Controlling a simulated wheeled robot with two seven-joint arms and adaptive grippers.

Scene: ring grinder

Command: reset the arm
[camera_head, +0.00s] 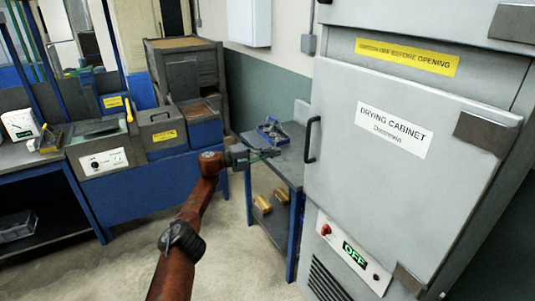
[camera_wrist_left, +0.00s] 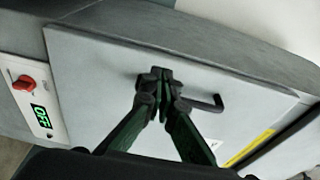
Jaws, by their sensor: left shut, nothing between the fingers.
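My left arm (camera_head: 193,215) reaches up from the bottom of the head view. Its gripper (camera_head: 274,153) is shut and empty, to the left of the drying cabinet's black door handle (camera_head: 311,139). In the left wrist view the shut fingertips (camera_wrist_left: 158,74) appear in front of the grey door (camera_wrist_left: 90,85), and they overlap one end of the handle (camera_wrist_left: 207,104). I cannot tell from this whether they touch it. The cabinet door (camera_head: 390,125) looks closed. My right gripper is not in view.
A small side table (camera_head: 278,168) stands beside the cabinet, with a blue-grey item (camera_head: 272,132) on top and brass-coloured blocks (camera_head: 262,204) on its lower shelf. A blue and grey machine (camera_head: 120,155) stands at the left. The cabinet panel (camera_head: 350,252) reads OFF. Open floor lies around my arm.

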